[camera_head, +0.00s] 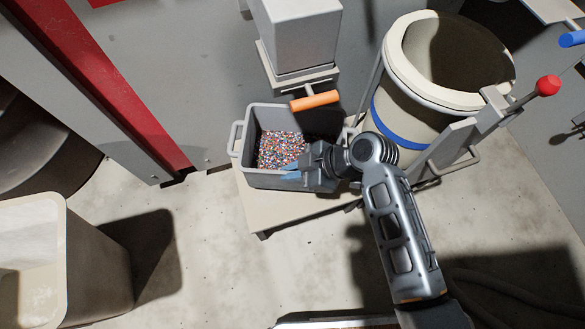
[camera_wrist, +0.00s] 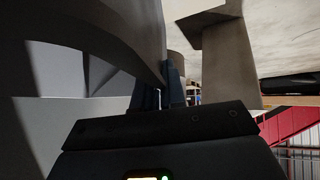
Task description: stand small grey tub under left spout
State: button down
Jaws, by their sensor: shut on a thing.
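The small grey tub (camera_head: 262,180) stands upright on a low pale stand and holds multicoloured granules. It has a looped handle on its left side. My gripper (camera_head: 290,173) reaches in from the right and is shut at the tub's near right side; the exact grip spot is hidden by the wrist. In the wrist view the gripper's blue fingers (camera_wrist: 168,88) sit close against grey surfaces. A grey box-shaped chute (camera_head: 300,35) with an orange handle (camera_head: 315,101) hangs behind and above the tub. A dark part below the handle overlaps the tub's back right; its outlet is hidden.
The pale stand (camera_head: 275,210) reaches past the tub's front. A large cream drum (camera_head: 395,118) with a blue band and a red-knobbed lever (camera_head: 547,86) stands close right. A big beige bin (camera_head: 95,265) is at lower left. The floor between is clear.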

notch_tip(320, 180, down, 2)
jog(key=shift+f+b, duration=0.25)
jog(key=shift+b, duration=0.35)
jog(key=shift+w+a+f+b, duration=0.1)
jog(key=shift+w+f+b, duration=0.15)
jog(key=shift+f+b, duration=0.15)
jog(key=c, duration=1.7)
grip_release()
jog(key=shift+s+f, duration=0.1)
jog(key=o, duration=0.5)
